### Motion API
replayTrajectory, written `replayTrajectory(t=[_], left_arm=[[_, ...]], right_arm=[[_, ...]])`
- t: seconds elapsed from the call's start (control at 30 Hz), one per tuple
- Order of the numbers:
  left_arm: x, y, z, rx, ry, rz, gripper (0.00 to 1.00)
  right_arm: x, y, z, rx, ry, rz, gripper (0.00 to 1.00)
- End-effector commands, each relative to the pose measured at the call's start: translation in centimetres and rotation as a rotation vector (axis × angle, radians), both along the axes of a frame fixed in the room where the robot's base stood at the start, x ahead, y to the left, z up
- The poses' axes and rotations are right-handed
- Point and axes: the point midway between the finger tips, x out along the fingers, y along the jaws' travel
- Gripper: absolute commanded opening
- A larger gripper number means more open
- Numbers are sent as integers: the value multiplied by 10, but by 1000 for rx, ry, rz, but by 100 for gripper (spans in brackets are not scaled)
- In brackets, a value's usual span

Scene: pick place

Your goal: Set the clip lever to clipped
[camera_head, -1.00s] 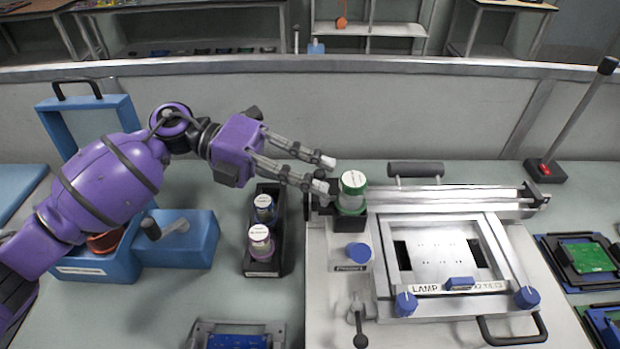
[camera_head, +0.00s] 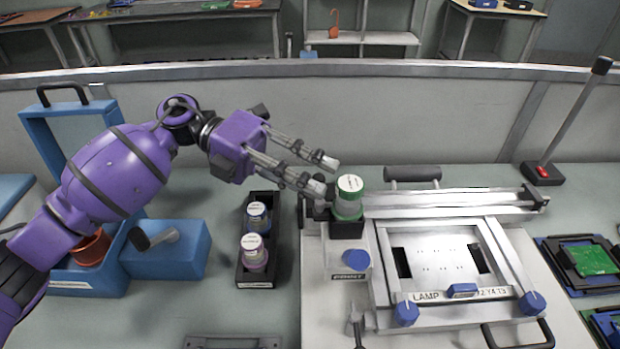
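I cannot tell for sure which part is the clip lever. A small metal lever (camera_head: 356,328) stands at the front left of the white fixture (camera_head: 318,290), its lower end cut off by the picture's edge. Another short lever with a black knob (camera_head: 141,239) sits on the blue box at left. A tall lever (camera_head: 573,115) rises from a black base with a red part at the far right. My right gripper is out of view.
A black rack (camera_head: 257,278) holds two jars left of the fixture. A blue box (camera_head: 178,258) with an open lid stands at left. Blue knobs (camera_head: 355,260) and a black handle (camera_head: 541,334) stick out from the fixture. Circuit boards (camera_head: 595,258) lie at right.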

Motion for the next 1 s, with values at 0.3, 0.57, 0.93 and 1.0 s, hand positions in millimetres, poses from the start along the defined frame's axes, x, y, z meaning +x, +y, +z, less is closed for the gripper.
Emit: replayTrajectory(t=[0.3, 0.57, 0.93, 1.0], left_arm=[[17, 37, 9, 3, -1, 3, 26], [28, 64, 17, 1, -1, 1, 26], [29, 67, 18, 0, 0, 0, 26], [29, 67, 18, 0, 0, 0, 26]], right_arm=[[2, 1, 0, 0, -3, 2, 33], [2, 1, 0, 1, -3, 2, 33], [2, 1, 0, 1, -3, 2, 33], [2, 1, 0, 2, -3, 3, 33]])
